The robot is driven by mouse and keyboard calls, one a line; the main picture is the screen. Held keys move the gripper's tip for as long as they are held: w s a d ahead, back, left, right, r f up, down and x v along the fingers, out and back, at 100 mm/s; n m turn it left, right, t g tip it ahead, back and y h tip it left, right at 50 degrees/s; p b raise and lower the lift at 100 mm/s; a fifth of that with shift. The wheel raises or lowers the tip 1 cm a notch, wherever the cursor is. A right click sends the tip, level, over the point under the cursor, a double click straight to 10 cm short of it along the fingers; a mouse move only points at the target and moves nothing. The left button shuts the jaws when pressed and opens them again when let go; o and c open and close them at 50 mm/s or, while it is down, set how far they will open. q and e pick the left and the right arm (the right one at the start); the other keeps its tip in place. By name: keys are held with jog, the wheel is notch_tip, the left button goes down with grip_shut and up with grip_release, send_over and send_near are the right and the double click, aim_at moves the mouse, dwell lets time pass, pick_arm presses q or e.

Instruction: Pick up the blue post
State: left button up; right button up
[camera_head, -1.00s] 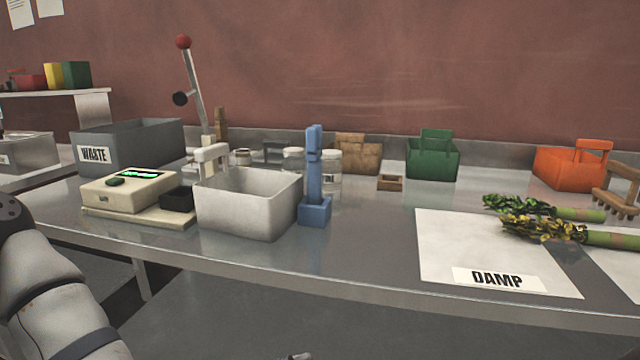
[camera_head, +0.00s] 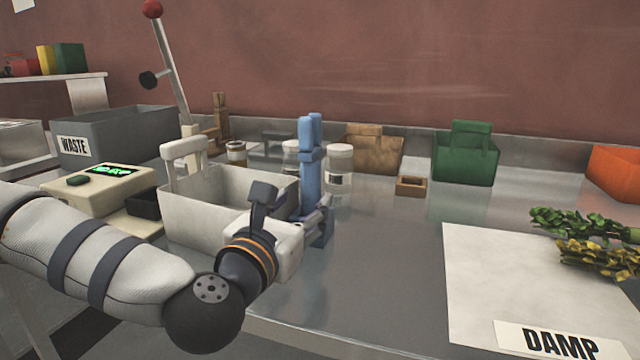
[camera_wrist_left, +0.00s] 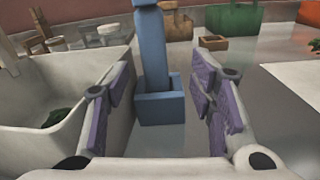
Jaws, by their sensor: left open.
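The blue post (camera_head: 311,165) stands upright on the metal table, just right of the white bin, with a square blue foot at its base. In the left wrist view the blue post (camera_wrist_left: 152,50) rises between my fingers, a little beyond their tips, and its foot shows whole. My left gripper (camera_head: 318,212) is at the post's lower part and partly covers it in the head view. In the wrist view the left gripper (camera_wrist_left: 160,90) is open, with purple pads on either side of the post and visible gaps to both. My right gripper is not in view.
The white bin (camera_head: 185,215) is close on the left of the post. Jars (camera_head: 339,168) stand behind it, with a small wooden block (camera_head: 411,186) and green box (camera_head: 465,160) to the right. The table between post and DAMP sheet (camera_head: 490,275) is clear.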

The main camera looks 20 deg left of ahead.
aim_at(313, 190)
pick_arm(q)
jog(key=w, duration=0.7)
jog(key=shift+w+d+r, duration=0.1)
jog(key=shift+d+r, duration=0.1)
jog(key=shift+r, duration=0.1)
grip_shut()
